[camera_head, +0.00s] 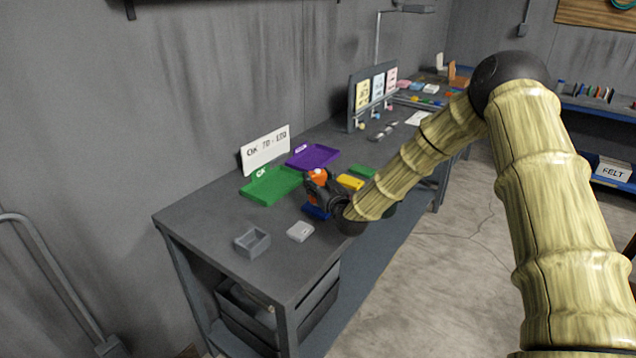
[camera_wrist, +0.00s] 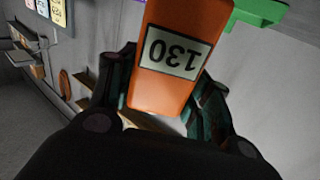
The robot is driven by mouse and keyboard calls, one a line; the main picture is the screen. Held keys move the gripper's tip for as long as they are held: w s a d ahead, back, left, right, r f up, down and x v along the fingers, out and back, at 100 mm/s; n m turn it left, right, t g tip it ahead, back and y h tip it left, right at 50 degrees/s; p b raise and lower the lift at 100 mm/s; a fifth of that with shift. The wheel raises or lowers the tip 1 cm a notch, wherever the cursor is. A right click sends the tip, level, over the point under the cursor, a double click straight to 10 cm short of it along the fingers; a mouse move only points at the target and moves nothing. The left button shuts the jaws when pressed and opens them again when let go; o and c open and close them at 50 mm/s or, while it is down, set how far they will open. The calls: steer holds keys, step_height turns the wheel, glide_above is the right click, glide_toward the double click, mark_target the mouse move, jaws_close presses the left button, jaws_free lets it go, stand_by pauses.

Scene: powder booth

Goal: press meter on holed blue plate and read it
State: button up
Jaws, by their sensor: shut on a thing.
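My gripper (camera_head: 318,182) is shut on an orange meter (camera_wrist: 165,85), over the near part of the workbench. The meter's pale display reads 130, upside down in the wrist view. Its orange top (camera_head: 318,174) also shows in the head view. A blue plate (camera_head: 316,212) lies on the bench just below my gripper, partly covered by it. No hole in it can be made out, and I cannot tell whether the meter touches it. A yellow plate (camera_head: 350,182) and a green plate (camera_head: 363,171) lie behind it.
A green tray (camera_head: 262,193) marked OK and a purple tray (camera_head: 322,160) lie by the wall, before a sign (camera_head: 265,150) reading "OK 70 - 120". A grey open box (camera_head: 252,242) and a pale block (camera_head: 300,231) stand at the near end.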

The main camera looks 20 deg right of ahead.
mark_target(318, 170)
steer(key=shift+r+p, duration=0.7)
steer(key=shift+r, duration=1.75)
steer(key=shift+r, duration=0.1)
